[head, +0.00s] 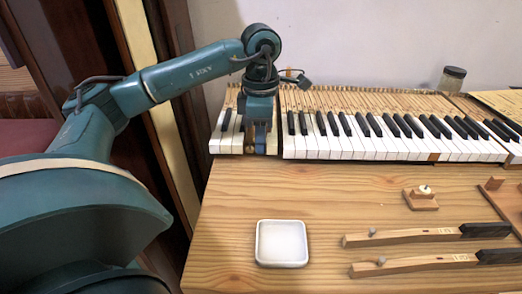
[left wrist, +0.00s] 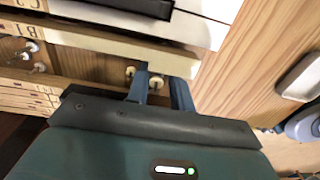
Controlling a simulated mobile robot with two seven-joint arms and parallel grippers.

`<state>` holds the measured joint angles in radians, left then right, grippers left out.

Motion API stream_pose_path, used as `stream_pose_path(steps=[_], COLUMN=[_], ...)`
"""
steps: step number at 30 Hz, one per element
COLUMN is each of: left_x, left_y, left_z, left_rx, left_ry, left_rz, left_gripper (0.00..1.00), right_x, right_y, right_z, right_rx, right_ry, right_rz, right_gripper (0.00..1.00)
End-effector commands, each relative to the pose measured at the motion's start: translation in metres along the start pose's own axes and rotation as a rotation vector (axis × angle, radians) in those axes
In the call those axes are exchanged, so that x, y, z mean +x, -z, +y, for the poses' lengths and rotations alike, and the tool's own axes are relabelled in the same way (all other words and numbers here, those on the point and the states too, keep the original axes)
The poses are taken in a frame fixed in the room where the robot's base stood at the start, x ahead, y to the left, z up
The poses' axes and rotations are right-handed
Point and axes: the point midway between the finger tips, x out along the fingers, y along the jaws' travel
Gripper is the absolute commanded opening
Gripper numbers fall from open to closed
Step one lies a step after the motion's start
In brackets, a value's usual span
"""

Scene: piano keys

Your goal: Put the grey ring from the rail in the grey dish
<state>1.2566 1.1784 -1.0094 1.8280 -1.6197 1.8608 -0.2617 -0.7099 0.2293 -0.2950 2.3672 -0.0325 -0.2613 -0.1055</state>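The grey dish (head: 282,243), shallow, square and pale with an empty floor, sits on the wooden bench; its edge shows in the left wrist view (left wrist: 300,77). My left gripper (head: 257,150) points down into a gap among the piano keys. In the left wrist view its two blue fingers (left wrist: 160,95) are apart. A small round ring or pad (left wrist: 156,83) shows between or just beyond them, touching or not I cannot tell. A similar one (left wrist: 130,71) is beside the left finger. Both look cream; I cannot tell which is the grey ring. The rail is partly hidden by my gripper.
The keyboard (head: 380,135) spans the back of the bench. Two loose wooden keys (head: 400,238) (head: 425,264) lie at the right front, near a small block with a peg (head: 422,199). A jar (head: 452,79) stands behind. Bench between dish and keyboard is clear.

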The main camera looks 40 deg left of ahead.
Motion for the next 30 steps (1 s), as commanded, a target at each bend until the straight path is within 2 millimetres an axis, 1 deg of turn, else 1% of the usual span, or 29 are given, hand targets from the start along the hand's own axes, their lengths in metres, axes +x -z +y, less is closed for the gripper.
stream_pose_path(steps=[18,28,29,30], left_x=[0.0098,0.0104,0.0104,0.0104], left_y=[0.0001,0.0001,0.0001,0.0001], left_z=[0.0000,0.0000,0.0000,0.0000], left_rx=[0.000,0.000,0.000,0.000], left_ry=[-0.001,0.000,0.000,0.000], left_rz=[0.000,0.000,0.000,0.000], left_gripper=[0.23,0.23,0.22,0.19], right_x=[0.0012,0.0013,0.0013,0.0013], right_y=[-0.0060,-0.0062,-0.0062,-0.0062], right_z=[-0.0007,-0.0007,-0.0007,-0.0007], right_rx=[0.000,0.000,0.000,0.000], right_ry=[0.000,0.000,0.000,0.000], right_rz=[0.000,0.000,0.000,0.000], right_gripper=[0.36,0.36,0.36,0.36])
